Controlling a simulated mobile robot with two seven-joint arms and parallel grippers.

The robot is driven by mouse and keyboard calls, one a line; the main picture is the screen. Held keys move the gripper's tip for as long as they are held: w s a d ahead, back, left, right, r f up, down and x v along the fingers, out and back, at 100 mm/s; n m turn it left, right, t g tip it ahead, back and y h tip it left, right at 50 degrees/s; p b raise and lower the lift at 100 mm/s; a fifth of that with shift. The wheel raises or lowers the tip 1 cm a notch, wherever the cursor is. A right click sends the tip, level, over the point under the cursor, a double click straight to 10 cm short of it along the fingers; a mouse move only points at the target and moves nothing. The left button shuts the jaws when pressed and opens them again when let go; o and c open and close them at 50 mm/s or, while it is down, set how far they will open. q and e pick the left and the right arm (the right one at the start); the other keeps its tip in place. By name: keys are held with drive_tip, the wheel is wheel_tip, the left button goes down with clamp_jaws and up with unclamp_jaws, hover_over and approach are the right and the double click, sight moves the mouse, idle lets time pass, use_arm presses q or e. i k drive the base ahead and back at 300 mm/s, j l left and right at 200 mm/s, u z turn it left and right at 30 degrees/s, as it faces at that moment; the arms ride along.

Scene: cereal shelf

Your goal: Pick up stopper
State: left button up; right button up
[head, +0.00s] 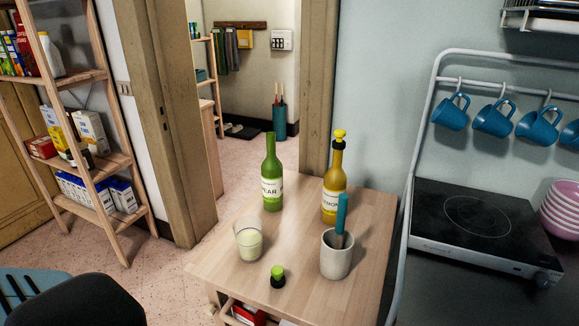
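A stopper with a bright green top and a black base (277,277) stands on the small wooden table (300,235) near its front edge. A green bottle (272,185) with a label reading "EAR" stands behind it, and its neck shows no stopper. A yellow bottle (333,193) stands to the right with a yellow stopper (340,135) in its neck. Neither of my grippers is in view.
A glass with pale contents (249,241) is left of the green stopper. A whitish cup (337,258) holding a blue-handled utensil (342,213) is right of it. A hotplate (475,220) and hanging blue mugs (492,119) are at the right. Shelves (110,165) stand at the left.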

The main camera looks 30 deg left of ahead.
sight(277, 279)
drive_tip(key=u, duration=1.15)
